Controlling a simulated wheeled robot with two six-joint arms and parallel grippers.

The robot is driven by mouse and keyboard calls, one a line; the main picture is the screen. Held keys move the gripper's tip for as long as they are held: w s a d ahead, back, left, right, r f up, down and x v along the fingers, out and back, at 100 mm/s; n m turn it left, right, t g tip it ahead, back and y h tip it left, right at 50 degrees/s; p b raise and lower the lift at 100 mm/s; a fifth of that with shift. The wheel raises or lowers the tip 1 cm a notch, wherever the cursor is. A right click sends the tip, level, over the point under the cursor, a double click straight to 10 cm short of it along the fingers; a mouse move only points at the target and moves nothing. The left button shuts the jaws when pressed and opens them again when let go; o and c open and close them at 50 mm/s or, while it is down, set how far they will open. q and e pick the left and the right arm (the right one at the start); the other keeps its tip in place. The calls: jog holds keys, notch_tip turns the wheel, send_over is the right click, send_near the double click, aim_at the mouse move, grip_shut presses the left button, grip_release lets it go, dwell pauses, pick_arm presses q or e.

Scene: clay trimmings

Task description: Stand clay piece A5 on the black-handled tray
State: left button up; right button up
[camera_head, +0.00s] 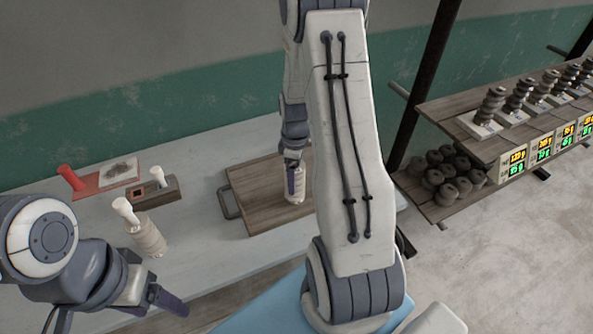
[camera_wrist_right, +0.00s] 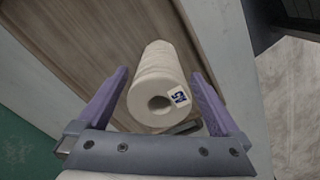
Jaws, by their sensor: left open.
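The clay piece (camera_wrist_right: 158,88) is a pale ribbed cylinder with a hole in its top and a small label that seems to read A5. In the head view it (camera_head: 296,186) stands upright on the wooden tray (camera_head: 255,205), which has a dark handle at its left end. My right gripper (camera_wrist_right: 160,95) is around the piece, a finger on each side, with visible gaps; its fingers look open. In the head view my right gripper (camera_head: 292,172) is partly hidden by its own wrist, and my arm covers the tray's right part. My left gripper (camera_head: 165,298) is open and empty at the lower left.
Another ribbed pale cylinder (camera_head: 148,238) with a white-topped tool stands left of the tray. Behind it are a wooden block (camera_head: 155,192) and a red tray (camera_head: 92,183). A shelf (camera_head: 470,140) with clay stacks and number displays stands at right.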

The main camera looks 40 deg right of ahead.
notch_tip(320, 180, up, 12)
jog(key=s+a+r, duration=0.1)
jog(key=a+r, duration=0.1)
jog(key=a, duration=0.7)
jog(key=s+a+r, duration=0.2)
jog(key=a, duration=0.6)
jog(key=s+a+y, duration=0.1)
jog(key=s+a, duration=1.2)
jog(key=s, duration=0.3)
jog(key=shift+r+m, duration=0.25)
jog(key=shift+m, duration=0.05)
